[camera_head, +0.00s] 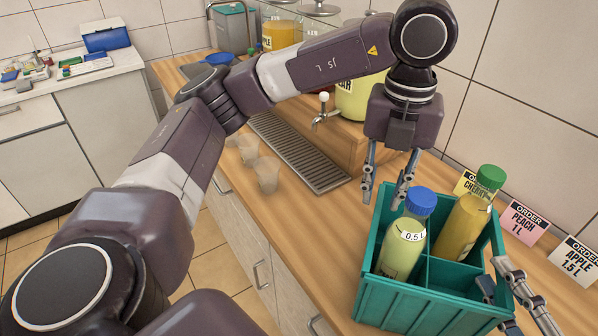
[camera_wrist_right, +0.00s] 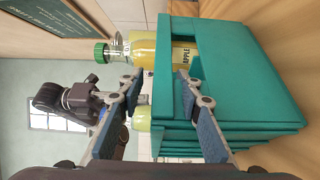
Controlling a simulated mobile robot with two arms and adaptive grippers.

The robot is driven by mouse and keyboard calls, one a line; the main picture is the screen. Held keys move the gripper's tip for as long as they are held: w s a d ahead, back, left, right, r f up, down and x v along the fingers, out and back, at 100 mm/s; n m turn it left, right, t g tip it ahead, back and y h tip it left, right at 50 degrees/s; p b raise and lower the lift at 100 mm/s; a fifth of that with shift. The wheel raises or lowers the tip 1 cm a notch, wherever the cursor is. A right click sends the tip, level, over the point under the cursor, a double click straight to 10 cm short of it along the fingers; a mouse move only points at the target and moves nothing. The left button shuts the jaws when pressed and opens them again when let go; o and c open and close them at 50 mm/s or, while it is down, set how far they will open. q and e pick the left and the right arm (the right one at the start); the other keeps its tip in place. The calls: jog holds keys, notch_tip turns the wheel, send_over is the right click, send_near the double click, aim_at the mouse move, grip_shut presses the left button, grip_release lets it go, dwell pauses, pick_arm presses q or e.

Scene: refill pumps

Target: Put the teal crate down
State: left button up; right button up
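The teal crate (camera_head: 410,308) appears to stand on the wooden counter at the lower right; its underside is hidden. It holds an upright bottle with a blue cap (camera_head: 421,201) and pale liquid, and an upright green-capped bottle (camera_head: 461,226) with yellow-orange liquid, in separate compartments. My left gripper (camera_head: 384,198) is open at the crate's far left rim, fingers apart. My right gripper (camera_head: 512,290) is at the crate's right wall. In the right wrist view, my right gripper (camera_wrist_right: 166,78) has its fingers apart on either side of the crate wall (camera_wrist_right: 240,75), with visible gaps.
Order cards, including the peach card (camera_head: 524,221) and apple card (camera_head: 575,262), stand along the wall beside the crate. A metal drip grate (camera_head: 300,150) and clear cups (camera_head: 266,174) lie left of it. A tap dispenser (camera_head: 358,98) stands behind my left gripper.

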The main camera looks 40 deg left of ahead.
aim_at(511, 302)
pick_arm(q)
jog(key=shift+r, duration=1.05)
pick_arm(e)
jog(key=shift+v, duration=2.2)
jog(key=shift+s+d, duration=0.45)
jog(key=shift+d, duration=0.1)
jog(key=shift+s+d, duration=0.45)
jog(key=shift+s, duration=0.05)
jog(key=shift+v, duration=2.45)
jog(key=shift+w, duration=0.1)
pick_arm(q)
jog(key=shift+s+f, duration=0.1)
pick_arm(e)
jog(key=shift+f, duration=0.1)
